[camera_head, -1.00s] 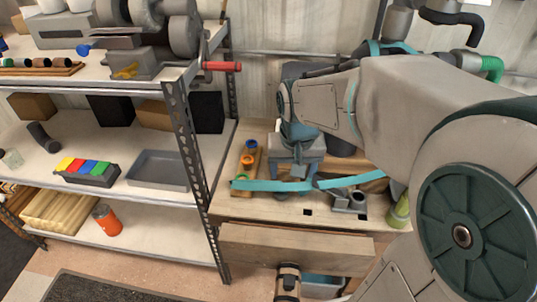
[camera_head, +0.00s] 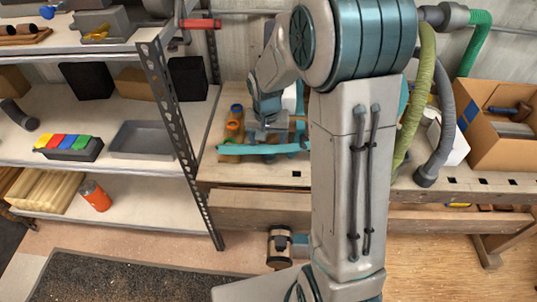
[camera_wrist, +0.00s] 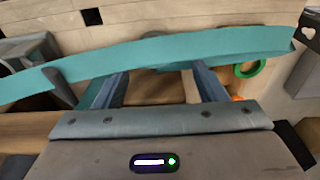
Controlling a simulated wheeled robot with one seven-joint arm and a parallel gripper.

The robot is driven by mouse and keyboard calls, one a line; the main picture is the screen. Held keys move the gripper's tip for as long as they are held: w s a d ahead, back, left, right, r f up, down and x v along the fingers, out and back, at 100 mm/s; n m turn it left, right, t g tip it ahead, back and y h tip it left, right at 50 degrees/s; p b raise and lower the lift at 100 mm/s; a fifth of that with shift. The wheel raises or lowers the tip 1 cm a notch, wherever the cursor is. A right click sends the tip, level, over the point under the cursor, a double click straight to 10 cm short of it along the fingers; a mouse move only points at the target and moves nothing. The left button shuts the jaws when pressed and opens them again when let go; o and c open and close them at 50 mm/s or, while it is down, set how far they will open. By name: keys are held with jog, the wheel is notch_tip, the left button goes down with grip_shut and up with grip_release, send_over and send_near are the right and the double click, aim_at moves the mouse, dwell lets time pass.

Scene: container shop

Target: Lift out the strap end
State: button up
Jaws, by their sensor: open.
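The teal strap (camera_head: 262,150) stretches sideways above the workbench in the head view, its right part hidden behind my arm. In the wrist view the strap (camera_wrist: 190,48) crosses nearly the whole picture, with its right end (camera_wrist: 290,42) showing. My gripper (camera_wrist: 158,72) is open, its two blue-grey fingers wide apart. The fingertips overlap the strap's lower edge in the wrist view; I cannot tell whether they touch it. Nothing shows held between the fingers. In the head view my gripper (camera_head: 266,128) is small and partly hidden just above the strap.
The wooden bench (camera_head: 245,175) holds a rack with blue and orange rings (camera_head: 235,122). A green ring (camera_wrist: 250,68) lies near the strap in the wrist view. A metal shelf (camera_head: 110,180) stands at the left. A cardboard box (camera_head: 500,145) and hoses (camera_head: 425,95) are at the right.

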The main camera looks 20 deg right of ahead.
aim_at(269, 147)
jog(key=shift+d+f, duration=0.15)
jog(key=shift+f, duration=1.25)
jog(key=shift+d+f, duration=0.15)
jog(key=shift+f, duration=1.25)
jog(key=c, duration=1.1)
jog(key=shift+w+r, duration=0.1)
